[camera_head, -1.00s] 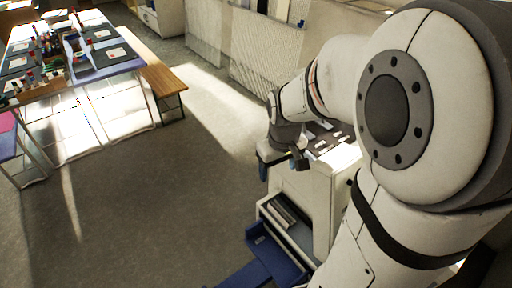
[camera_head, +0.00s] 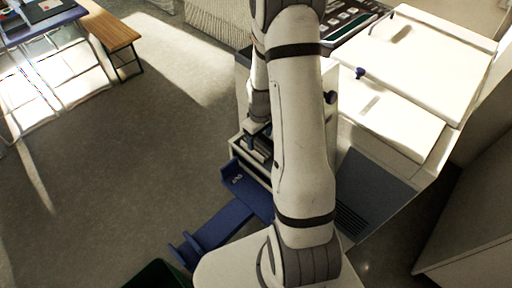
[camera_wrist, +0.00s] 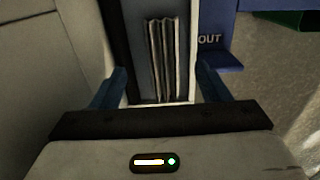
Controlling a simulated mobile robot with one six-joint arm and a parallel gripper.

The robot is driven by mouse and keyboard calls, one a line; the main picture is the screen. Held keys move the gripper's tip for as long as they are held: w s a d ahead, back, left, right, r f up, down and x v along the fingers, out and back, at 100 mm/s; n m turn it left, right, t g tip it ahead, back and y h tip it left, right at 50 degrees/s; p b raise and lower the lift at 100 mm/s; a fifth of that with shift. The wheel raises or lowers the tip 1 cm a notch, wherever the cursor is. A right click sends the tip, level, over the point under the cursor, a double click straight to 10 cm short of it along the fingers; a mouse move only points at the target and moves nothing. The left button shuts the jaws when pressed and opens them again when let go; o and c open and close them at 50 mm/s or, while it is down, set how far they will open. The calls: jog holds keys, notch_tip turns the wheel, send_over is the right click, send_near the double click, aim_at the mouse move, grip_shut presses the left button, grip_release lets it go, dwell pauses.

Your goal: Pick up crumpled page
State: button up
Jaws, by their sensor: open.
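The crumpled page (camera_wrist: 162,58) shows in the wrist view as a pale, pleated sheet with lengthwise folds, lying in a dark-sided slot of the machine. My gripper (camera_wrist: 160,82) is open, with one blue finger on each side of the slot. The page lies between and beyond the fingertips, and I see no finger closed on it. In the head view my gripper (camera_head: 255,130) is small and partly hidden by my arm, at the opening in the machine's side. The page itself is hard to make out there.
A blue tray marked OUT (camera_head: 238,182) juts from the white machine (camera_head: 405,115) just below the opening; it also shows in the wrist view (camera_wrist: 222,60). A wooden bench (camera_head: 108,28) and table stand at upper left. The grey floor between is clear.

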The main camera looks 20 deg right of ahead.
aim_at(258, 147)
jog(key=f, duration=0.4)
jog(key=shift+a+f, duration=0.2)
jog(key=shift+f, duration=0.1)
jog(key=shift+c, duration=0.6)
jog(key=c, duration=0.9)
